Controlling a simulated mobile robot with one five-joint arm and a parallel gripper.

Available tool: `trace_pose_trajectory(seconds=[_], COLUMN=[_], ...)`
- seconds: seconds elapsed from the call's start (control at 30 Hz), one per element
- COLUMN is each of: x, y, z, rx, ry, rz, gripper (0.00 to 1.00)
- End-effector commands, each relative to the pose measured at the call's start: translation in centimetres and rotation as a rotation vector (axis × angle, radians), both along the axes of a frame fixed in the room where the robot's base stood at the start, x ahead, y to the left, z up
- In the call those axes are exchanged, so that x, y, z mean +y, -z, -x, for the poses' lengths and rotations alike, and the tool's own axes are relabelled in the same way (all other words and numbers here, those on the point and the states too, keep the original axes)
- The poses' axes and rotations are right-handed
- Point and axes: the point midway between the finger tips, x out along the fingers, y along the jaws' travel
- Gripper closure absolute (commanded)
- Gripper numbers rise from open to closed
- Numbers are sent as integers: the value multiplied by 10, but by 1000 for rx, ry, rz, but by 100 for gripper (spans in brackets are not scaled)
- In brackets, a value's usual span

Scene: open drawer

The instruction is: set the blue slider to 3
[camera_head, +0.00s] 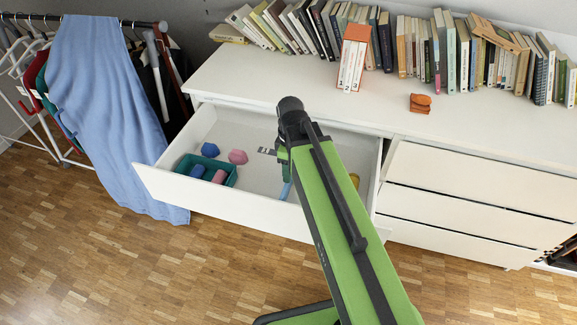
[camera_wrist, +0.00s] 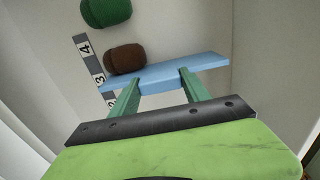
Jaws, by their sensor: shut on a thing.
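The blue slider (camera_wrist: 165,73) is a light blue bar lying across the wrist view. Its left end meets the number strip (camera_wrist: 88,62) beside the 3, with the 4 farther up and the 2 partly hidden below. My gripper (camera_wrist: 157,88) has its two green fingers against the slider, shut on it. In the head view, my arm hides most of the slider, and only a small blue piece (camera_head: 286,190) shows inside the open drawer (camera_head: 230,207). The strip also shows there (camera_head: 266,151).
A brown lump (camera_wrist: 125,59) lies just above the slider in the wrist view, with a green one (camera_wrist: 106,12) beyond. The drawer also holds a teal tray (camera_head: 232,179), a blue lump (camera_head: 210,150) and a pink lump (camera_head: 238,157). Drawer walls surround them.

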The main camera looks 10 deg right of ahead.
Motion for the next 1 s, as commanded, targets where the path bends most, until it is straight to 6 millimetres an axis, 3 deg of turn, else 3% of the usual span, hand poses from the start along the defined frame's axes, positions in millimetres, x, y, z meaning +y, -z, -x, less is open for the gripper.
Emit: trace_pose_trajectory(seconds=[0.2,0.23,0.37,0.77,1.0], x=[2,2,2,2,2], y=[0,0,0,-4,-39], z=[0,0,0,0,0], rx=[0,0,0,0,0], ry=[-9,-9,-8,-6,-6], rz=[0,0,0,0,0], gripper=[100,43,26,24,24])
